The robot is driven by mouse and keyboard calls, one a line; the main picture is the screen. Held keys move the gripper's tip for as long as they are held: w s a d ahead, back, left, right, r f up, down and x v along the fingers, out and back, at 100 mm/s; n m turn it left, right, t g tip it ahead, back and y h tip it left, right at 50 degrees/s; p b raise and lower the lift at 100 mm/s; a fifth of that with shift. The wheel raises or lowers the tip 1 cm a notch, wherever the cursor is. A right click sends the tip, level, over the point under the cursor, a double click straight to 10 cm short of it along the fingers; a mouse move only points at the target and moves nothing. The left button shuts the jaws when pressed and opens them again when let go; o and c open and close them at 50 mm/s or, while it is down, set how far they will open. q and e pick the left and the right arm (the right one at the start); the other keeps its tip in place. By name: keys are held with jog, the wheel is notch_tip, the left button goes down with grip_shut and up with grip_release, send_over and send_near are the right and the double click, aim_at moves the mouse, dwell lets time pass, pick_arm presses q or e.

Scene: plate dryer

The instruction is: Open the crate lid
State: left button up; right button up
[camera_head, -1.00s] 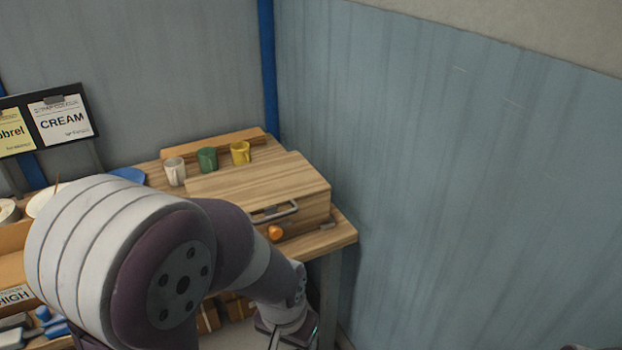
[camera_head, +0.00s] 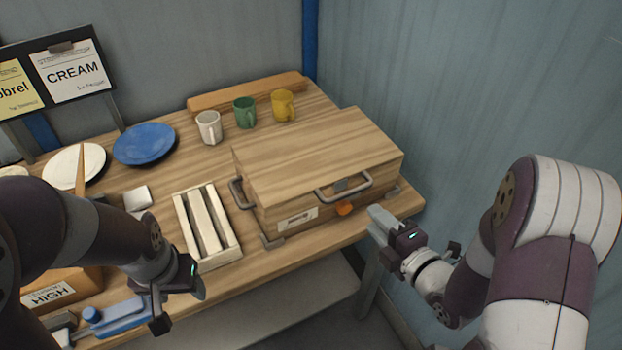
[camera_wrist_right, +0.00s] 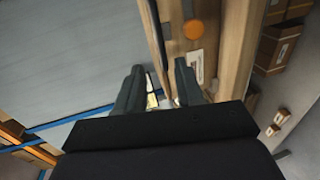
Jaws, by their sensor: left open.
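The wooden crate (camera_head: 300,183) stands at the right end of the table with its lid (camera_head: 315,145) closed. Its front has a grey handle (camera_head: 344,188), an orange knob (camera_head: 345,209) and a white label (camera_head: 297,219). Another grey handle (camera_head: 237,193) is on its left side. My right gripper (camera_head: 378,223) is in front of the crate's right front corner, apart from the handle. In the right wrist view its fingers (camera_wrist_right: 159,85) are spread and empty, with the knob (camera_wrist_right: 194,29) beyond them. My left gripper (camera_head: 180,304) is open near the table's front edge, left of the crate.
A slotted wooden rack (camera_head: 187,222) stands left of the crate. White, green and yellow mugs (camera_head: 245,113) stand behind it. A blue plate (camera_head: 145,144) and a white plate (camera_head: 72,165) lie at the left. A blue wall (camera_head: 420,90) is close on the right.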

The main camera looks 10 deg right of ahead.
aim_at(351, 190)
jog(key=x, duration=0.4)
jog(key=p+x, duration=0.1)
jog(key=x, duration=0.4)
jog(key=shift+w+d, duration=0.15)
jog(key=shift+w, duration=0.15)
jog(key=shift+w+f, duration=0.15)
jog(key=shift+w, duration=0.4)
jog(key=shift+w+a+f, duration=0.15)
jog(key=shift+w+a, duration=0.1)
jog(key=shift+w, duration=0.2)
pick_arm(q)
jog(key=shift+s+d+r, duration=0.2)
jog(key=shift+d+r, duration=0.05)
jog(key=shift+r, duration=0.2)
jog(key=shift+s+d+r, duration=0.2)
jog(key=shift+d+r, duration=0.05)
jog(key=shift+r, duration=0.2)
pick_arm(e)
jog(key=shift+s+d, duration=0.1)
grip_shut()
